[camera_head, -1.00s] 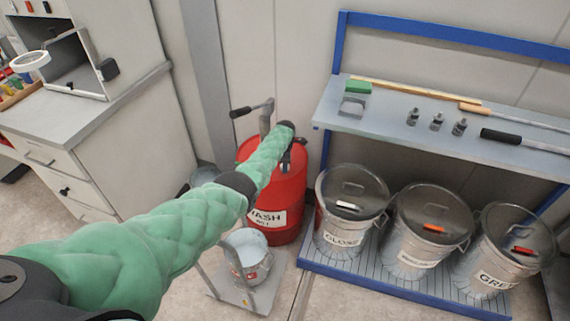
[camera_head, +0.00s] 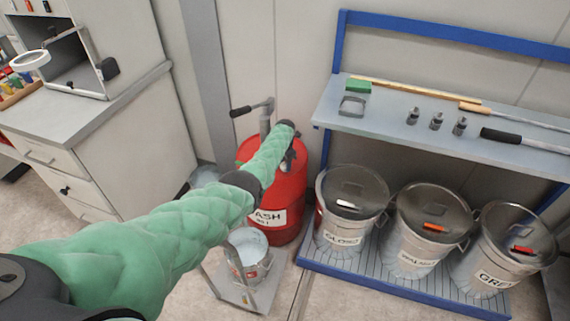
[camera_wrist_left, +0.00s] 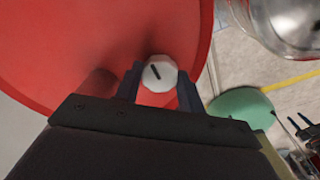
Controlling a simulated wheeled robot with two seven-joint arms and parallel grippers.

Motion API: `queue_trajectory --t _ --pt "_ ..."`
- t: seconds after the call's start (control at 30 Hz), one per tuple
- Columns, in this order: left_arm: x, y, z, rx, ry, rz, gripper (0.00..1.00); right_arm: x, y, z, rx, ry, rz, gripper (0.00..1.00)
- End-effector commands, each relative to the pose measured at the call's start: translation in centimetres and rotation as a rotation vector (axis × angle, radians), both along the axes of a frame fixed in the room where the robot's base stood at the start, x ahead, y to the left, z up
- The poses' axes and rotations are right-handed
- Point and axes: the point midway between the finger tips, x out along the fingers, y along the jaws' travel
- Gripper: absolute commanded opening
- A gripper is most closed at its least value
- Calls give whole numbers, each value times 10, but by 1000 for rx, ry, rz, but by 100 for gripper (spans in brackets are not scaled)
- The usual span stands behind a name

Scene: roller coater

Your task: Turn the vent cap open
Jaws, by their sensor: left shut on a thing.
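The red drum (camera_head: 290,205), labelled WASH, stands on the floor at the centre of the head view. Its red top (camera_wrist_left: 60,40) fills much of the left wrist view. The white round vent cap (camera_wrist_left: 158,75) with a dark mark sits near the drum's rim. My left gripper (camera_wrist_left: 160,88) is shut on the vent cap, one finger on each side. In the head view my left gripper (camera_head: 290,150) is over the drum top, and my green-sleeved arm hides the cap. My right gripper is not in view.
A hand pump (camera_head: 264,112) with a dark handle rises from the drum. A bucket (camera_head: 247,255) stands on a low platform in front. Lidded metal bins (camera_head: 348,205) stand at right under a blue-framed shelf (camera_head: 400,110). A cabinet (camera_head: 110,130) is at left.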

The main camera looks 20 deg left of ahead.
Motion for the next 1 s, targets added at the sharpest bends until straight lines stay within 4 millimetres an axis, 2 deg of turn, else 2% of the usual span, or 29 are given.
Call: queue_trajectory --t 0.37,0.4,0.5,0.8,1.0 --pt "1 1 2 1 -2 5 16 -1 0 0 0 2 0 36" --pt "1 1 2 1 -2 5 45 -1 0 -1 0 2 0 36" --pt "1 1 1 1 -2 5 61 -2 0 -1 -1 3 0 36" --pt "0 0 1 0 -1 4 61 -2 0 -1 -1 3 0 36" --pt "1 0 16 0 -3 4 61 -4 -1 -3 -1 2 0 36"
